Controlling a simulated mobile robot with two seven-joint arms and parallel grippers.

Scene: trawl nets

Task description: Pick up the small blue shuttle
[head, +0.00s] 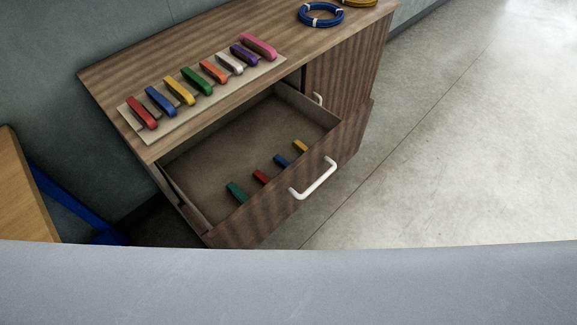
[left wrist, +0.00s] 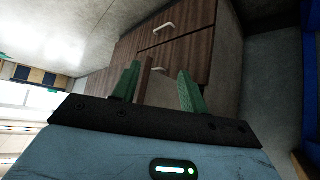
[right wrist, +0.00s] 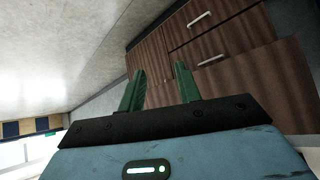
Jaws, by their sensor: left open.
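The small blue shuttle (head: 282,161) lies in the open drawer (head: 262,204), near its front wall, in a row with small green (head: 236,192), red (head: 262,177) and yellow (head: 300,147) ones. A larger blue shuttle (head: 160,100) lies on a pale board on the cabinet top. My left gripper (left wrist: 157,80) is open and empty, with a cabinet front beyond its fingers. My right gripper (right wrist: 160,78) is open and empty, also facing cabinet fronts. Neither gripper shows in the head view, and neither wrist view shows the small blue shuttle.
The pale board (head: 150,136) holds several larger coloured shuttles. The cabinet (head: 125,78) also bears a blue coil (head: 320,22) and part of a yellow one at the back right. The drawer has a white handle (head: 315,181). Open floor (head: 460,150) lies to the right.

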